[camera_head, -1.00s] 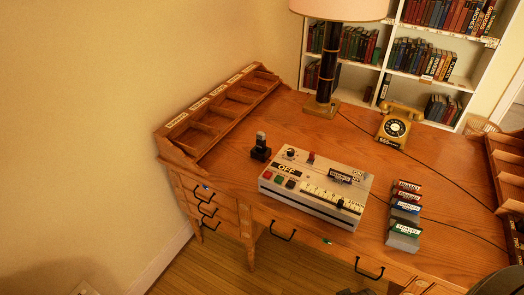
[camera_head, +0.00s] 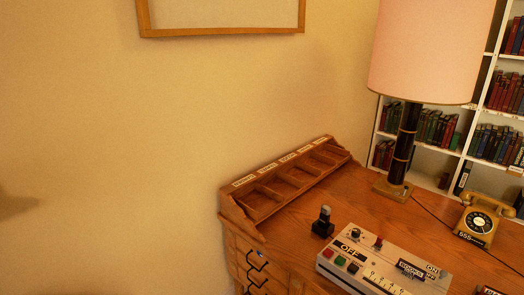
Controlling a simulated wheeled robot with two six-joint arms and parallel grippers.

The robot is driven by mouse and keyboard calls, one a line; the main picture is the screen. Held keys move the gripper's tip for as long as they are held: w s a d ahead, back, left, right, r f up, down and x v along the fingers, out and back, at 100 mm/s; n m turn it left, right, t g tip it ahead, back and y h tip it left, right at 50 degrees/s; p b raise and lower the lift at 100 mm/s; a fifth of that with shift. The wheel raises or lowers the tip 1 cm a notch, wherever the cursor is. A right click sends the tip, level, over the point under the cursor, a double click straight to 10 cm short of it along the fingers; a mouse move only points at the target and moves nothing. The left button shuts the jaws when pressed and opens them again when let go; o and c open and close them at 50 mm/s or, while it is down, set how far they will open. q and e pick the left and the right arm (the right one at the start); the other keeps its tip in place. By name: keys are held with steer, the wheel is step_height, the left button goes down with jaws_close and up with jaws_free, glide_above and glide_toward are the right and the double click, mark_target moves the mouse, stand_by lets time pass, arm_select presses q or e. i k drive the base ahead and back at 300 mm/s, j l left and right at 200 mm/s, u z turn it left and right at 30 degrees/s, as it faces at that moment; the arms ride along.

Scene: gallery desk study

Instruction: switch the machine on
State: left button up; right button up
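The machine (camera_head: 374,262) is a pale grey box on the wooden desk, at the bottom right of the head view. Its top carries a black OFF label, a black knob, a red toggle, red and green buttons, a ruler-like scale and an ON/OFF marking near the right end. Its lower front is cut off by the picture's edge. A small black stamp-like object (camera_head: 323,223) stands just left of it. Neither of my grippers is in view.
A wooden pigeonhole rack (camera_head: 290,180) lines the desk's left edge. A tall lamp (camera_head: 403,145) stands behind the machine, and a yellow telephone (camera_head: 480,222) sits to the right. Bookshelves (camera_head: 480,115) fill the back right.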

mark_target(443, 273)
steer(key=z, duration=1.4)
